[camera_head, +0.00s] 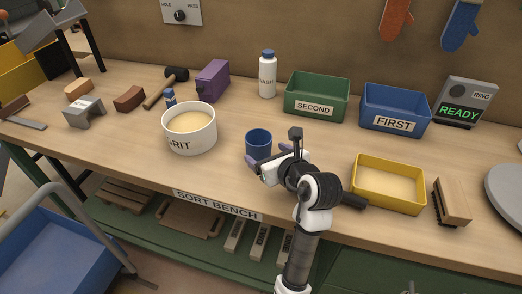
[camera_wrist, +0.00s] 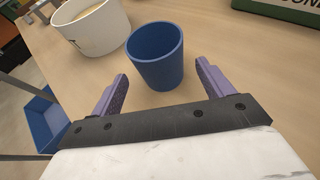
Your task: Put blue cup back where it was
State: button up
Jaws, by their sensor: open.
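The blue cup (camera_head: 258,144) stands upright on the bench, just right of the white GRIT tub. My gripper (camera_head: 254,160) is low over the bench at the cup's front side, and my arm hides part of the bench behind it. In the wrist view the cup (camera_wrist: 156,56) is upright and looks empty. My gripper's two purple fingers (camera_wrist: 160,84) are spread wide, with the cup just beyond and between their tips. No finger is seen closed on the cup.
The GRIT tub (camera_head: 189,129) stands close left of the cup. A yellow tray (camera_head: 424,193) lies to the right, with a wooden brush (camera_head: 452,201) beside it. Green SECOND bin (camera_head: 316,98) and blue FIRST bin (camera_head: 394,109) stand behind. Bare bench lies between cup and bins.

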jog(key=v, duration=0.6)
jog(key=shift+s+d+r, duration=0.1)
jog(key=shift+s, duration=0.2)
